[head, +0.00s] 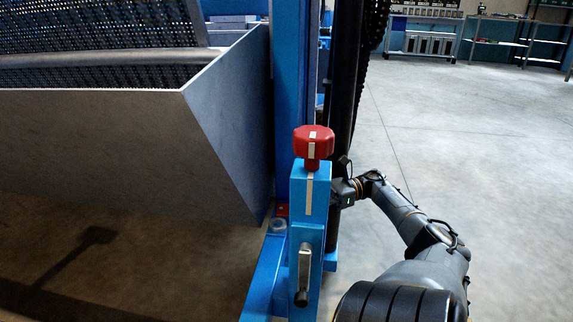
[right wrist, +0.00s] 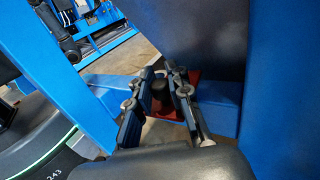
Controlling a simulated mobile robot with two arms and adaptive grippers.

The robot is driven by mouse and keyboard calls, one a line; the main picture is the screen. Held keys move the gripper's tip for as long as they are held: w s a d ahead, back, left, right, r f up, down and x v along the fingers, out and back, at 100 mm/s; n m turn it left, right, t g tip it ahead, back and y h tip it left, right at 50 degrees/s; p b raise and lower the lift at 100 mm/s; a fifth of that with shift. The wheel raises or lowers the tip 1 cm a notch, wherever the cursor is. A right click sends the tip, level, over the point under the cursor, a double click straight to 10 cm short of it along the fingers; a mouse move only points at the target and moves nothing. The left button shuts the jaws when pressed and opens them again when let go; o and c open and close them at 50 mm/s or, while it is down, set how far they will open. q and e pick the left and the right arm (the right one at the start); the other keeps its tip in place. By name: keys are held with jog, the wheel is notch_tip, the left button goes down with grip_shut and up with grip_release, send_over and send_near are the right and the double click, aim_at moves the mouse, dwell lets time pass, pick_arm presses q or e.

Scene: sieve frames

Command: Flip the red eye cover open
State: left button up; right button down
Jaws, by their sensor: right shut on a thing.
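The red eye cover (right wrist: 168,108) lies low on the blue frame in the right wrist view, partly hidden by my fingers. A dark round knob (right wrist: 158,91) stands up at it, between the fingers. My right gripper (right wrist: 163,76) is shut on the cover, apparently at this knob, with one finger on each side. In the head view a small part of the red cover (head: 283,210) shows left of the blue post. There my right gripper is mostly behind the post, and only its wrist end shows. My left gripper is not in view.
The blue post (head: 318,200) carries a red knob (head: 312,142) on top and a metal handle (head: 303,268) in front, close to my right arm. A large grey sheet-metal chute (head: 120,140) fills the left. The floor (head: 450,130) at right is open, with workbenches far back.

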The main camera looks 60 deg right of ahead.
jog(key=shift+s, duration=0.1)
jog(key=c, duration=1.2)
grip_release()
jog(key=shift+s+d, duration=0.1)
jog(key=shift+s, duration=0.05)
jog(key=shift+r, duration=0.1)
jog(key=shift+r, duration=0.35)
notch_tip(320, 180, up, 9)
